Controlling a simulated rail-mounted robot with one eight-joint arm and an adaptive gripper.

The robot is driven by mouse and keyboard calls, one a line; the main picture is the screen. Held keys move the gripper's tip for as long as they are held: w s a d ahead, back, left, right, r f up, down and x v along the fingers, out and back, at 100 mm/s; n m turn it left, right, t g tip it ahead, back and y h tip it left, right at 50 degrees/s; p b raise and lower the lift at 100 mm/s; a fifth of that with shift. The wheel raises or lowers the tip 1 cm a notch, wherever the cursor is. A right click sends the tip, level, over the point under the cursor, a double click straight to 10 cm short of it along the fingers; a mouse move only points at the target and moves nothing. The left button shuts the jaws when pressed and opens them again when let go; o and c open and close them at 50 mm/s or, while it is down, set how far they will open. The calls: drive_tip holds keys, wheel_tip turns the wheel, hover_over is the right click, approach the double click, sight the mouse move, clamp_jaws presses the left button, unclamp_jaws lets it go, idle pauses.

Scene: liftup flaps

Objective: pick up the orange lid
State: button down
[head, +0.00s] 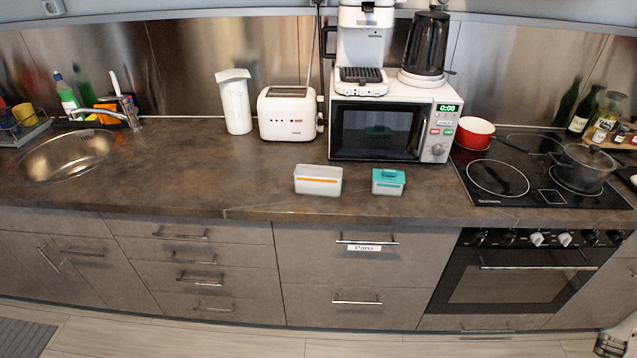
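A whitish box (318,187) stands on the dark countertop near its front edge, with a thin orange band (319,179) across its front. No separate orange lid shows clearly; I cannot tell whether the band is part of a lid. To its right, a smaller pale box (387,188) has a teal lid (389,175) on it. The two boxes stand apart.
A white toaster (288,114) and a microwave (379,130), carrying a coffee machine and kettle, stand behind the boxes. A hob (520,172) with a red pot (474,133) is at right, a sink (68,156) at left. The counter left of the boxes is clear.

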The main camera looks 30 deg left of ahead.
drive_tip(key=c, duration=2.5)
unclamp_jaws()
drive_tip(key=o, duration=1.8)
